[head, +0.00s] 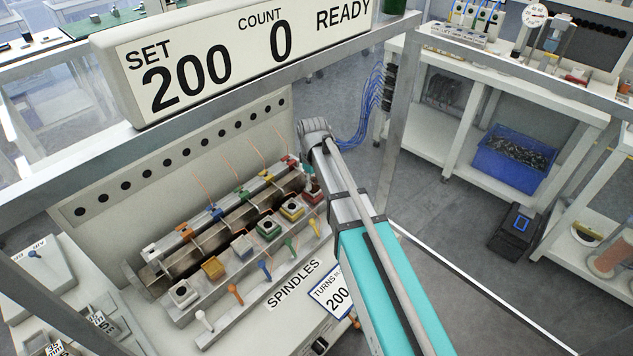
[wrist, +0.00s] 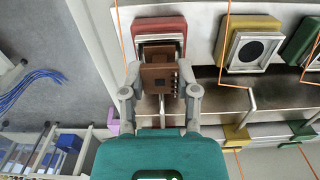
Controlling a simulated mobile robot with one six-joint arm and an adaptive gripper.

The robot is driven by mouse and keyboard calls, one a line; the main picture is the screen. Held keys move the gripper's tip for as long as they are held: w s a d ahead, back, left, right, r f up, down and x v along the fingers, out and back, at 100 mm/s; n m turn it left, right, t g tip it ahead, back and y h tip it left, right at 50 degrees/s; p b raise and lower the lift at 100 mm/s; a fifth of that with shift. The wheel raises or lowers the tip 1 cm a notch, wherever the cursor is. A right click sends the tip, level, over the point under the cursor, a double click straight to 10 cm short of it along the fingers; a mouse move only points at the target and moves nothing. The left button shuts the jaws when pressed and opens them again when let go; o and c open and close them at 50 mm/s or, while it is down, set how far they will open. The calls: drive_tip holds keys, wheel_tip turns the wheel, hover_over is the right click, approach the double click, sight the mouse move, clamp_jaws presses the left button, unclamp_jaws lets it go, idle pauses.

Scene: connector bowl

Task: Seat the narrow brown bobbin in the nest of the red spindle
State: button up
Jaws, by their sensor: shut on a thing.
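In the wrist view my gripper (wrist: 159,82) is shut on the narrow brown bobbin (wrist: 158,76), one finger on each side of it. The red spindle's nest (wrist: 160,24) lies just beyond the bobbin, with a red rim and a grey inside. The bobbin overlaps the near part of the nest's opening in this view; I cannot tell whether they touch. In the head view the red nest (head: 313,194) is at the right end of the spindle row, with my gripper (head: 309,178) right over it. The bobbin cannot be made out there.
A yellow nest (wrist: 250,45) and a green nest (wrist: 301,43) stand right of the red one, with thin orange wires nearby. The head view shows several coloured levers in front of the row, and a counter sign (head: 240,60) on a beam above.

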sight(314, 181)
drive_tip(key=shift+f, duration=0.15)
drive_tip(key=o, duration=0.9)
wheel_tip(314, 181, up, 12)
drive_tip(key=p, duration=1.2)
drive_tip(key=shift+r, duration=0.2)
drive_tip(key=s+d+m, duration=0.3)
drive_tip(key=s+d, duration=0.2)
drive_tip(key=s, duration=0.1)
drive_tip(key=s+d+m, duration=0.3)
drive_tip(key=s+d, duration=0.2)
drive_tip(key=s, duration=0.1)
drive_tip(key=s+d+m, duration=0.3)
drive_tip(key=s+d, duration=0.2)
drive_tip(key=shift+s+d, duration=0.3)
drive_tip(key=shift+s, duration=0.1)
